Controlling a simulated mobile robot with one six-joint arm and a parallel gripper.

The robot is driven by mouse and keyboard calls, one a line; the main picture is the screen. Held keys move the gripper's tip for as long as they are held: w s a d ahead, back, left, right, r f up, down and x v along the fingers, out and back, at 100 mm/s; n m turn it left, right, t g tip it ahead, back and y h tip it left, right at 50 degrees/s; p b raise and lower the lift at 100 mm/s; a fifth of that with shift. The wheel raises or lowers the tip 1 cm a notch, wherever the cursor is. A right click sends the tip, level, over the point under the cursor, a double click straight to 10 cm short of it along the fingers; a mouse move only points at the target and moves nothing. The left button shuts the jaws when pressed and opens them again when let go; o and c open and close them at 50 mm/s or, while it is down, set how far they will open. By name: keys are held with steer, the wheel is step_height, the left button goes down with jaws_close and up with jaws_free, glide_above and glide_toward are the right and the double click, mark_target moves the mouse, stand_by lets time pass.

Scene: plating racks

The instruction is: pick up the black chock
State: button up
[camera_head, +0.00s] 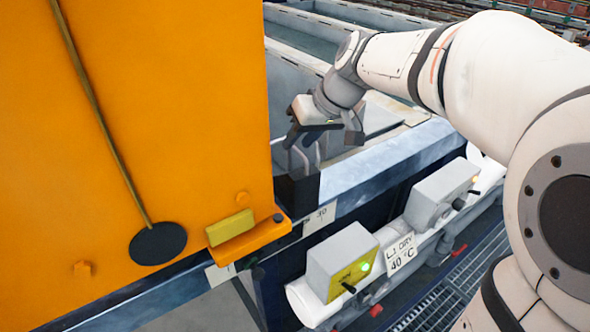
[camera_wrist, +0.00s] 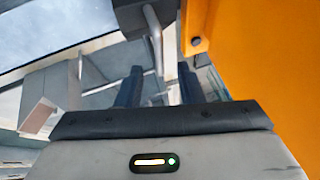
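A black block (camera_head: 297,188), which looks like the black chock, stands on the tank's edge beside the orange panel. Contact is not visible.
A large orange panel (camera_head: 150,110) stands close at the left, with a yellow block (camera_head: 230,228) on its ledge. Grey boxes (camera_head: 342,262) sit on a white pipe in front of the tank. Open tanks (camera_head: 300,38) lie behind my gripper.

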steer(key=shift+x, duration=1.1)
steer(key=shift+d, duration=0.1)
jaws_close()
steer(key=shift+r, duration=0.1)
stand_by(0.4)
